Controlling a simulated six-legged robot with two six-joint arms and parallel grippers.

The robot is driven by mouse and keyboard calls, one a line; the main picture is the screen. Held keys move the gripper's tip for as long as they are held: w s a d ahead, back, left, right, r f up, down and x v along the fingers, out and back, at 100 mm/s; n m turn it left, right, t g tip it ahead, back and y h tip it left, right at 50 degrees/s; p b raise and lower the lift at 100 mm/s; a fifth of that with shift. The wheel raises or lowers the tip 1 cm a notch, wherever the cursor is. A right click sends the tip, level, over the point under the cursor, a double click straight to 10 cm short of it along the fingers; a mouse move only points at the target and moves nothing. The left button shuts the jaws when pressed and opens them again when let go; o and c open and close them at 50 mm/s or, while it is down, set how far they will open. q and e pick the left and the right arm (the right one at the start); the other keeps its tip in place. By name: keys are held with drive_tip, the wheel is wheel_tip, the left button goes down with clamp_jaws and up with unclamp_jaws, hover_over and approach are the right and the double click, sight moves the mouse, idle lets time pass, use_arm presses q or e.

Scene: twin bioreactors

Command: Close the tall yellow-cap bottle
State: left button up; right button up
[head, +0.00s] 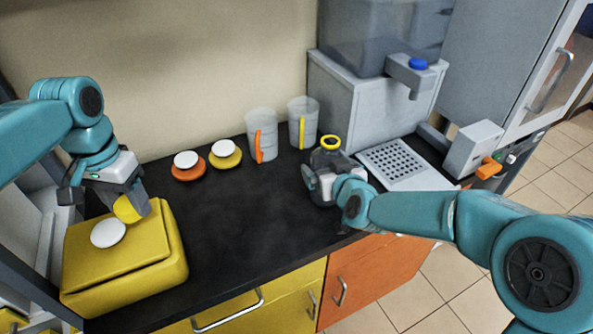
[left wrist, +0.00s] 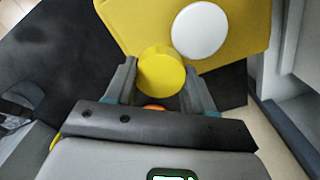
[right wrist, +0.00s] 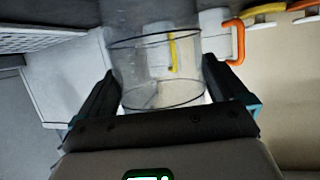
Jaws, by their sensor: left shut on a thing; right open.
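A clear bottle (head: 327,163) with a yellow neck ring (head: 330,142) stands on the black counter. Its mouth looks open and dark. My right gripper (head: 322,186) is open, with its fingers on either side of the bottle's body; the clear wall (right wrist: 150,75) shows between them in the right wrist view. I cannot tell whether the fingers touch it. My left gripper (head: 133,207) is shut on a yellow cap (head: 127,209), well left of the bottle. The cap also shows between the fingers in the left wrist view (left wrist: 161,72), above or beside a yellow box (head: 120,265).
The yellow box bears a white disc (head: 108,232). Orange (head: 187,172) and yellow (head: 226,159) lids with white tops lie along the wall. Two clear jugs (head: 262,135) (head: 303,122) stand behind the bottle. A grey dispenser (head: 345,105) is at right. The counter's middle is clear.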

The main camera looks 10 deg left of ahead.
sight(331, 140)
drive_tip(key=shift+w, duration=0.15)
use_arm(q)
drive_tip(key=shift+s, duration=0.15)
